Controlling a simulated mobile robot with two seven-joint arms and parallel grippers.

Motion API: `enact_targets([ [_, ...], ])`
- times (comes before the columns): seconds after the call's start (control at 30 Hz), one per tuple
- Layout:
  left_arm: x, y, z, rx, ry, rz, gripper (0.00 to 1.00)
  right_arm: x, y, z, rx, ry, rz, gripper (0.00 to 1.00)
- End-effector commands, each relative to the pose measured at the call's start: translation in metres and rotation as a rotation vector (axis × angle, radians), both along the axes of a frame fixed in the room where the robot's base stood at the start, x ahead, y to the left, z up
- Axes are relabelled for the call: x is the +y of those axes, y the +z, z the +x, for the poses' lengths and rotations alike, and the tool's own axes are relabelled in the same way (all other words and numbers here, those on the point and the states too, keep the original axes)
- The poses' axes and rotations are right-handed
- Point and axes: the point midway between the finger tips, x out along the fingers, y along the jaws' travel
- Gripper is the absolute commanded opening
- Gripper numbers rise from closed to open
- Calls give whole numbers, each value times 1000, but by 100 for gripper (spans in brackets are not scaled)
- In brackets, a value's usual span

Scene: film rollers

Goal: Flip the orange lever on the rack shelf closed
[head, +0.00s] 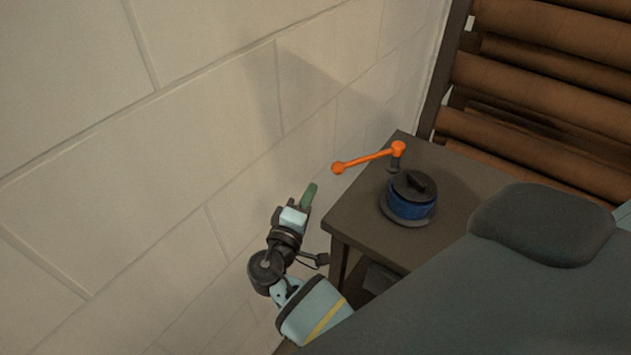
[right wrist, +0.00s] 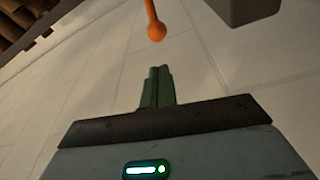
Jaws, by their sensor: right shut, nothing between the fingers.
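The orange lever (head: 368,158) stands on a dark post at the back of the rack shelf (head: 345,217). Its arm reaches left, and its ball end hangs past the shelf's left edge. My right gripper (head: 311,190) is left of the shelf, below and left of the ball end, apart from it. Its green fingers are shut together and hold nothing. In the right wrist view the shut fingers (right wrist: 157,85) point toward the lever's orange ball end (right wrist: 156,31), with a gap between. My left gripper is not in view.
A blue round device with a black top (head: 410,197) sits on the shelf in front of the lever post. A block wall (head: 200,110) runs close along the left.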

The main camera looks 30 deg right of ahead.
Motion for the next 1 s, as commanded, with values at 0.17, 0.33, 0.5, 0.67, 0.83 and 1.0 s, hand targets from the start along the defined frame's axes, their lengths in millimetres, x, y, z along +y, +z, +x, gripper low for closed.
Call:
enact_targets([
  [0.17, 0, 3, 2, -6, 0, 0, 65, -24, 4, 17, -3, -2, -2, 0],
  [0.33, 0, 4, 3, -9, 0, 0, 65, -48, 5, 34, -2, -2, -1, 0],
  [0.5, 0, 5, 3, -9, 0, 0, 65, -65, 6, 46, -1, -1, 0, 0],
  [0.67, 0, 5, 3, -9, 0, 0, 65, -73, 6, 51, -1, 0, 1, 0],
  [0.83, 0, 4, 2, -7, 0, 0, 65, -74, 6, 52, -1, 0, 1, 0],
  [1.0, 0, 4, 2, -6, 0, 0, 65, -74, 6, 52, -1, 0, 1, 0],
])
